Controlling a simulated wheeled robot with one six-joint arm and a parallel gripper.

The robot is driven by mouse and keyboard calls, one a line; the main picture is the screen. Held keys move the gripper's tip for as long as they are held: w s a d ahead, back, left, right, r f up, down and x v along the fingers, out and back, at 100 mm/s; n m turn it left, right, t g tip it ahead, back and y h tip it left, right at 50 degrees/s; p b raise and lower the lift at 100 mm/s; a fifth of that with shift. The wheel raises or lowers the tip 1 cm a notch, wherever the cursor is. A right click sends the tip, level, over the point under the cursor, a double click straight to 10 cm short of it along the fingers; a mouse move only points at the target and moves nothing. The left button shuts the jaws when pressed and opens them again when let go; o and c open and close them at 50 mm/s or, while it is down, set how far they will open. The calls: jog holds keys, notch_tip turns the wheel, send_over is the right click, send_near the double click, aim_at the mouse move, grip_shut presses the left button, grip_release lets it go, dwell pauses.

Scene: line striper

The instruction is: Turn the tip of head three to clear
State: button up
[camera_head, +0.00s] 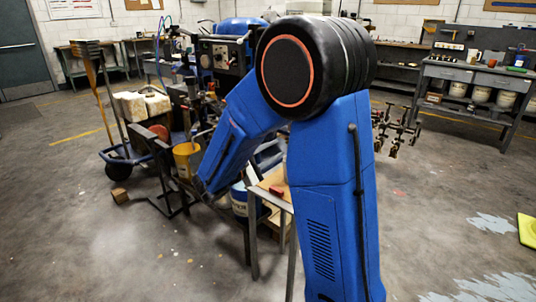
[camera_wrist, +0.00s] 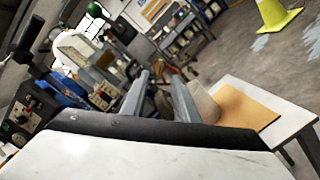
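The line striper (camera_head: 225,55), with a blue engine and a dark panel, stands left of my arm in the head view. A bar with several brass-coloured heads (camera_head: 395,130) sticks out to the right from behind my arm. I cannot tell which is head three, and no tip setting is readable. My gripper (camera_wrist: 160,85) shows in the wrist view as two grey fingers apart, with nothing clearly held between them. Striper parts, including a dark gauge panel (camera_wrist: 25,112), lie to its left. In the head view my gripper is hidden behind my arm.
A small table (camera_wrist: 235,88) with a brown board and a pale cup-like thing (camera_wrist: 203,102) is right of the fingers. A yellow bucket (camera_head: 186,160) hangs by the striper. A workbench (camera_head: 480,80) stands at the back right; a yellow cone (camera_head: 527,230) is at the right edge.

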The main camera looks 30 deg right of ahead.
jog(key=x, duration=0.6)
jog(key=shift+d, duration=0.2)
dwell(0.7)
grip_shut()
